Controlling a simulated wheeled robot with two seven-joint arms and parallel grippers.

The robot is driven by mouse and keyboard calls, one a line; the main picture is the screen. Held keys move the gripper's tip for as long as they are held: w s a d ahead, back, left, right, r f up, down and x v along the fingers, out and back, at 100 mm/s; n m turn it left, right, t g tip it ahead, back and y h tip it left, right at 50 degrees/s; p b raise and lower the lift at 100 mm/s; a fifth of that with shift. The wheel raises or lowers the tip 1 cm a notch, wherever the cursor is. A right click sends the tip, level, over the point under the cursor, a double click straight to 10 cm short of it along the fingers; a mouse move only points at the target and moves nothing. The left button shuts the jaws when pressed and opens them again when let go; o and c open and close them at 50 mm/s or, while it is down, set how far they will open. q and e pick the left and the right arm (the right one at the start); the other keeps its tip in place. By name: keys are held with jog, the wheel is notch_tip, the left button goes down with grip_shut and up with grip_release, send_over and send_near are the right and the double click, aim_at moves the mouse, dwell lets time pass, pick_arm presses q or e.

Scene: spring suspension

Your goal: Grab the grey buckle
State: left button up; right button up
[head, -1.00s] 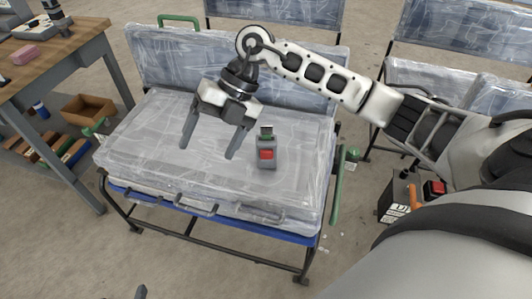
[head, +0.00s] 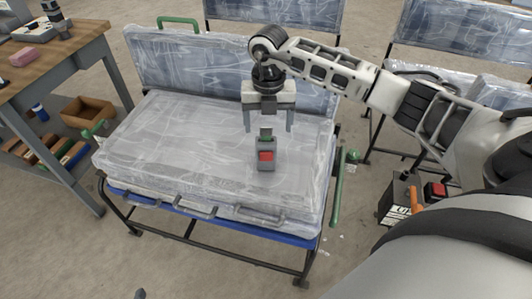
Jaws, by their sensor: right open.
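The grey buckle (head: 265,163), with a red button on its front and a green part near its top, stands on the plastic-wrapped seat (head: 190,145), right of its middle. My right gripper (head: 268,130) is open and points down. Its two fingers are spread to the left and right of the buckle's top in the picture, with nothing held between them. I cannot tell whether the fingertips are above or just behind the buckle. My left gripper is not in view.
A wooden workbench (head: 75,45) stands at the far left with bins beneath it. A green lever (head: 337,195) is at the seat's right side. A black box with a red switch (head: 435,191) sits on the right. More wrapped seats stand behind.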

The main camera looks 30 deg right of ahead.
aim_at(266, 135)
jog(key=f, duration=0.5)
jog(key=shift+w+a+f, duration=0.1)
jog(key=shift+w+f, duration=0.05)
jog(key=shift+w, duration=0.15)
jog(key=c, duration=1.5)
